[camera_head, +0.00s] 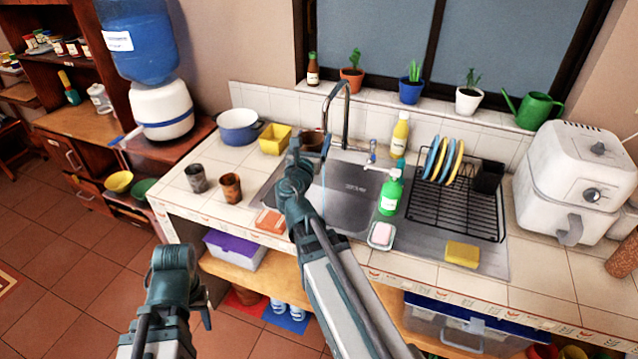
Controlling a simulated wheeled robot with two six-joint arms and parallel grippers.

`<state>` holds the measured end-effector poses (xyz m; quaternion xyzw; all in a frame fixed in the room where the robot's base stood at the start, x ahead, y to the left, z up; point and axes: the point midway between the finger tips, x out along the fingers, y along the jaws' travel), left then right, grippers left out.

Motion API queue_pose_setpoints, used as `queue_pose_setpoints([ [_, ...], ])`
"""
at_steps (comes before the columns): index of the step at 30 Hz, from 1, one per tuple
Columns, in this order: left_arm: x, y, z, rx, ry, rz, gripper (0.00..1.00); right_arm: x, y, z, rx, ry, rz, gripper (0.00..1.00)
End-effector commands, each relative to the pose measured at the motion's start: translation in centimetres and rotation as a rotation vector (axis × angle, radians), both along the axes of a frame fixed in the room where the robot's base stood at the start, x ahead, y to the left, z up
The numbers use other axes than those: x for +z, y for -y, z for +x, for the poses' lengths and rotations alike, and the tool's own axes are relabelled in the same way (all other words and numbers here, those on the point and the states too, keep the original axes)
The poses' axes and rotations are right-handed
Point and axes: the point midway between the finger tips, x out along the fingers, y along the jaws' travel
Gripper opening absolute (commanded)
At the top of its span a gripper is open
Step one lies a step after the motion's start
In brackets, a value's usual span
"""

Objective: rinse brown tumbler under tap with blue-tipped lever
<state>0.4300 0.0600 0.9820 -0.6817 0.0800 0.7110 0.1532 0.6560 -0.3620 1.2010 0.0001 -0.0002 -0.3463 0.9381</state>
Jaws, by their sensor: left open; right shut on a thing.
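My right arm reaches over the sink (350,196), and its gripper (300,148) is shut on a dark brown tumbler (313,141) near the spout of the tap (346,100). The fingers and arm hide part of this tumbler, and I cannot tell whether water enters it. A thin stream of water (323,190) falls into the sink. The blue-tipped lever (372,146) stands right of the spout. A rusty brown tumbler (231,188) and a grey one (196,178) stand on the counter left of the sink. My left gripper (174,262) is open and empty, low in front of the counter.
A blue pot (239,126) and yellow container (275,139) stand behind the tumblers. A green soap bottle (390,194), soap dish (381,236) and dish rack (458,205) are right of the basin. A sponge (270,221) lies at the front. The counter's left front is partly clear.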

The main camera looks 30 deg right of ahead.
Motion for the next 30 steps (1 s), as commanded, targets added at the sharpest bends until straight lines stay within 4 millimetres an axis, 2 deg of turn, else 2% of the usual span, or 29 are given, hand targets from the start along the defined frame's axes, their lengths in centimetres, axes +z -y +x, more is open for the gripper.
queue_pose_setpoints([
  [1,-2.7,0.0,0.0,0.000,0.000,0.000,0.47,-2.7,-0.1,0.0,-0.005,0.000,0.000,0.28],
  [3,-4.7,0.0,0.0,0.001,0.000,0.000,0.47,-4.7,-0.2,-0.1,-0.012,0.000,0.000,0.28],
  [9,-9.4,0.0,0.0,0.001,0.000,0.000,0.47,-9.4,-0.4,-0.3,-0.035,0.000,0.000,0.28],
  [12,-10.9,0.0,0.0,0.001,0.000,0.000,0.47,-10.9,-0.5,-0.4,-0.044,0.000,0.000,0.28],
  [18,-12.1,0.0,0.0,0.001,0.000,0.000,0.47,-12.2,-0.6,-0.5,-0.053,0.000,0.000,0.28],
  [25,-12.1,0.0,0.0,0.001,0.000,0.000,0.47,-12.1,-0.5,-0.4,-0.055,0.000,0.000,0.28],
  [30,-12.3,0.0,0.0,0.001,0.000,0.000,0.47,-12.3,0.1,0.4,-0.056,0.000,0.000,0.28],
])
